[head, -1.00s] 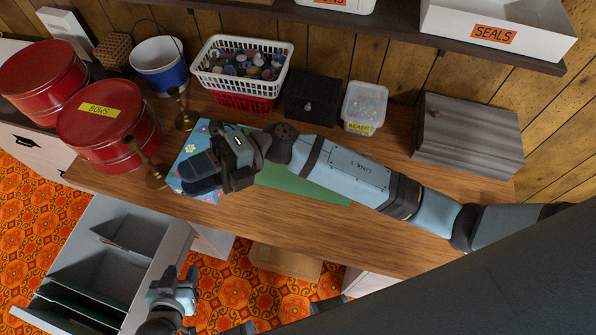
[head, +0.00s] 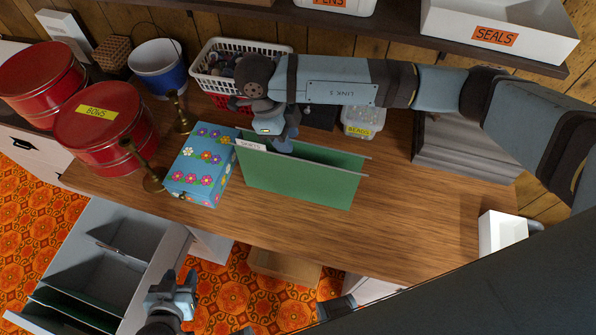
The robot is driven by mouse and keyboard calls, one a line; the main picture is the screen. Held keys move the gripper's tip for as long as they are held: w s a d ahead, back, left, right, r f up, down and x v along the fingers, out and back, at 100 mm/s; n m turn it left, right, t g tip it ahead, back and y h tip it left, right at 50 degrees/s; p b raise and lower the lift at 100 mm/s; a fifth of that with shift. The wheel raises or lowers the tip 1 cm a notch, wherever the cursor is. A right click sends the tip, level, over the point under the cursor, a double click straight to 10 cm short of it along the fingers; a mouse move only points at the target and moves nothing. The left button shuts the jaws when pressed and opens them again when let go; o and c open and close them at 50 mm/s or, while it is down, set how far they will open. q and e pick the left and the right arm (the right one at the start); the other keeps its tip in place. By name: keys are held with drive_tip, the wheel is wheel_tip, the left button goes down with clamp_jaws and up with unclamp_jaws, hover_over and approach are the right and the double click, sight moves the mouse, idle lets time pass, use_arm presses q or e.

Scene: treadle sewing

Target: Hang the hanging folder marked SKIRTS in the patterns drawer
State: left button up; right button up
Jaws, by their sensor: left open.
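A green hanging folder (head: 300,182) is upright above the tabletop, with two thin rails along its top and a white tab (head: 251,145) whose small lettering I cannot read surely. My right gripper (head: 284,143) reaches down at the folder's top edge near the tab and appears shut on it; the fingertips are partly hidden. An open grey drawer (head: 140,238) lies at lower left, with dividers and green folders (head: 78,308) at its near end; I see no label on it. My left gripper (head: 178,280) is open and empty beside the drawer's right side.
A flowered blue box (head: 203,160) and brass candlesticks (head: 152,180) stand left of the folder. Red tins (head: 105,125), a white basket (head: 215,78) and a beads tub (head: 362,120) stand around the table (head: 400,220). The table's front right is mostly clear.

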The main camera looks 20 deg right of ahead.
sight(299, 170)
drive_tip(key=p+x, duration=0.2)
drive_tip(key=x, duration=0.7)
drive_tip(key=shift+s, duration=0.4)
drive_tip(key=shift+a, duration=0.1)
drive_tip(key=shift+c, duration=0.5)
clamp_jaws()
